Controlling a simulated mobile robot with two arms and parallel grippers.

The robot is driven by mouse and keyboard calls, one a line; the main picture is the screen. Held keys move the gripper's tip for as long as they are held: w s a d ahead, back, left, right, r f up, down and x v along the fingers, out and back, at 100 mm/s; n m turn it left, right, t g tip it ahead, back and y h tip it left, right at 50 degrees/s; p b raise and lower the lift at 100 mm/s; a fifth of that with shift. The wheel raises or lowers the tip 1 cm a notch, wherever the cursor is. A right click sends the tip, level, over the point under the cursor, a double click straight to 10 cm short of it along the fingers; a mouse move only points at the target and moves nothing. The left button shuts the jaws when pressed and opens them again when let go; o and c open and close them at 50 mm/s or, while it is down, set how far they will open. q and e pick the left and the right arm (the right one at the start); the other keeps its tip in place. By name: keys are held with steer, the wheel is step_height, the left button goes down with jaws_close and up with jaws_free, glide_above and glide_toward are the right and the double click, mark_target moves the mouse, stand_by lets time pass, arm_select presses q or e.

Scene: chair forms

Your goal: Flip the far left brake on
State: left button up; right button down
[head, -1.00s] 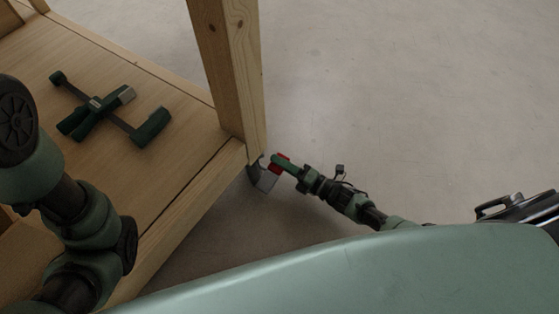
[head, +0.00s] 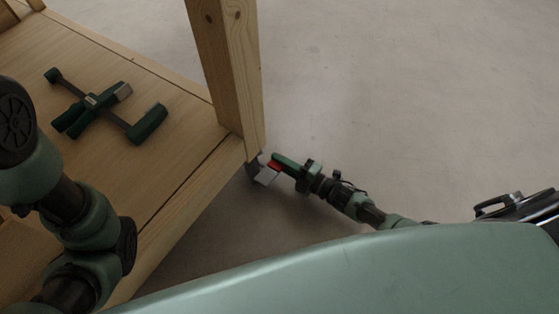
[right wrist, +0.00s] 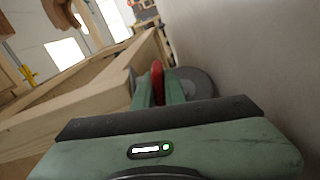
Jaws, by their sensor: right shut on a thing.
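The red brake lever (head: 273,167) sits at a caster (head: 253,168) under the corner post of the wooden frame in the head view. My right gripper (head: 280,163) reaches it from the right and is shut on it. In the right wrist view the red lever (right wrist: 157,82) stands between the two green fingers, with the grey wheel (right wrist: 196,82) just right of them. A pale grey plate (head: 266,177) shows below the lever in the head view. The fingers partly hide the lever, so its exact tilt is hard to tell. My left arm shows at the left, but its gripper is out of view.
A wooden post (head: 228,75) rises right above the caster, and the wooden platform (head: 165,160) spreads to the left. A dark green clamp-like tool (head: 147,124) lies on it. The grey floor (head: 400,90) to the right is clear.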

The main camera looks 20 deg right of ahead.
steer(key=shift+w+d+f+m, duration=0.1)
steer(key=shift+f+m, duration=0.05)
steer(key=shift+m, duration=0.25)
steer(key=c, duration=1.5)
jaws_free()
steer(key=p+v, duration=0.2)
steer(key=v, duration=0.4)
steer(key=shift+s+d, duration=0.15)
steer(key=shift+s, duration=0.15)
steer(key=shift+s+d, duration=0.2)
steer(key=shift+s, duration=0.1)
steer(key=shift+s+d, duration=0.15)
